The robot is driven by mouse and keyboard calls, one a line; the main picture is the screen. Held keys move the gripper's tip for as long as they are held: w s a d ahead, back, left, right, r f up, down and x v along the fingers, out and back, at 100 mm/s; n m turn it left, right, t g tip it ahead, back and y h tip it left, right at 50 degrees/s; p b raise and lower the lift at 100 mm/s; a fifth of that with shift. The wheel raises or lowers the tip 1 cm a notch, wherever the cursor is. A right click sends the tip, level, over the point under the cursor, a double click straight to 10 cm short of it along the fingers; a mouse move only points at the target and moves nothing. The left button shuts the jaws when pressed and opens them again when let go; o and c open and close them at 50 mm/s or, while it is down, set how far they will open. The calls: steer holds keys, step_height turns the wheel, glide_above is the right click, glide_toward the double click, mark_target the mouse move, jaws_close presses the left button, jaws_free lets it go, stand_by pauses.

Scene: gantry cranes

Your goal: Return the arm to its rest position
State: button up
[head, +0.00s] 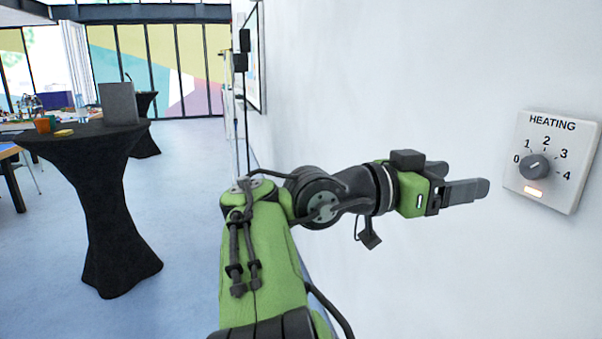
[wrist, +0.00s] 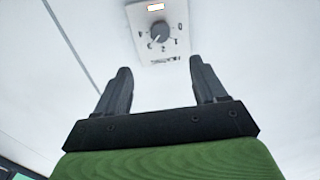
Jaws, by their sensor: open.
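My green arm reaches out to the right in the head view, bent at a dark elbow joint. My gripper (head: 482,188) is at its end, pointing at the right side of the picture, beside the white wall. In the wrist view my gripper (wrist: 161,82) is open, with nothing between its two dark fingers. A white heating panel (head: 552,160) with a grey dial (head: 534,167) is on the wall, apart from the fingertips. The dial's orange light is lit. The panel also shows upside down beyond the fingers in the wrist view (wrist: 171,48).
The white wall (head: 400,80) runs close along the right side. A black-draped standing table (head: 100,200) with a grey box (head: 118,103) and an orange cup (head: 42,125) is at the left. Blue floor (head: 185,240) is clear between the table and my arm.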

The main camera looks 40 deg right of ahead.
steer(key=w+f+n+t+y+p, duration=0.5)
steer(key=w+f+n+t+y, duration=0.35)
steer(key=f, duration=0.55)
steer(key=s+a+f+n+t+y+p, duration=0.1)
steer(key=a+n, duration=0.3)
steer(key=a, duration=0.6)
steer(key=s+a+f+n+t+y+p, duration=0.1)
steer(key=s+a+f+n+y+p, duration=0.1)
steer(key=a, duration=0.8)
steer(key=s+a+f+n+t+y+p, duration=0.1)
steer(key=s+a+n+y, duration=0.3)
steer(key=a+n, duration=0.4)
steer(key=shift+a+f+t+y+p, duration=0.15)
steer(key=shift+a+t+y+p, duration=0.45)
steer(key=shift+a, duration=0.65)
